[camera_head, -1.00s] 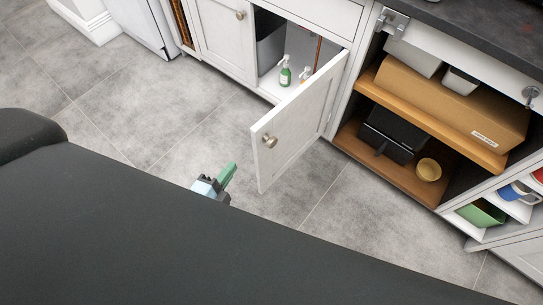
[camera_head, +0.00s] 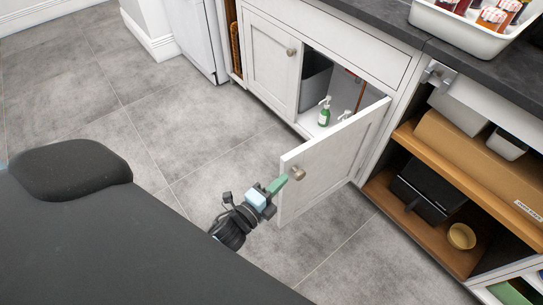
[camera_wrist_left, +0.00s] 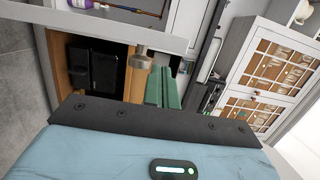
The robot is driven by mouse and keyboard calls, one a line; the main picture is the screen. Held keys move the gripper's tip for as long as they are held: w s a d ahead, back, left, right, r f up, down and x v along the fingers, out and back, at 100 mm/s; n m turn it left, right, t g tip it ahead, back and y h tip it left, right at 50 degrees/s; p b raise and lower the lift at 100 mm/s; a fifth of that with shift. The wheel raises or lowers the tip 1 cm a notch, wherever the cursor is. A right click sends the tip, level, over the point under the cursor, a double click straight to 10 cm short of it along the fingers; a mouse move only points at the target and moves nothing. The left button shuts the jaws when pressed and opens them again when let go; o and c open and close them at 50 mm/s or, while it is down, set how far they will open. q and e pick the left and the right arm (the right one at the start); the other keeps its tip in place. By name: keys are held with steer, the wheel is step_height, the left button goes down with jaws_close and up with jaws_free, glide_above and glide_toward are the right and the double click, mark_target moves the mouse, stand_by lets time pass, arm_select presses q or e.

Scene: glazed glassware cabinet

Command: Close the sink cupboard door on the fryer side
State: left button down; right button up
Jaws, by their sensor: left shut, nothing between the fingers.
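The sink cupboard door (camera_head: 332,158) stands open, swung out into the room, on the side towards the open shelves. Its round metal knob (camera_head: 297,173) faces my left gripper (camera_head: 277,184). The left gripper's green fingers are shut and empty, close to the door's free edge just left of the knob; I cannot tell if they touch. In the left wrist view the shut fingers (camera_wrist_left: 164,88) are beside the knob (camera_wrist_left: 142,58), with the pale door (camera_wrist_left: 60,26) above. The other cupboard door (camera_head: 270,62) is shut. My right gripper is not in view.
Inside the cupboard are a green bottle (camera_head: 324,112) and a grey bin (camera_head: 315,82). The open shelves at right hold a black box-like appliance (camera_head: 425,192) and a yellow bowl (camera_head: 461,236). The grey floor (camera_head: 130,90) is clear.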

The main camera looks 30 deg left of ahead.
mark_target(290, 172)
arm_select(q)
steer(key=shift+w+d, duration=0.2)
steer(key=shift+w, duration=0.95)
steer(key=shift+w+d, duration=0.2)
steer(key=shift+w, duration=0.95)
steer(key=shift+a, duration=0.1)
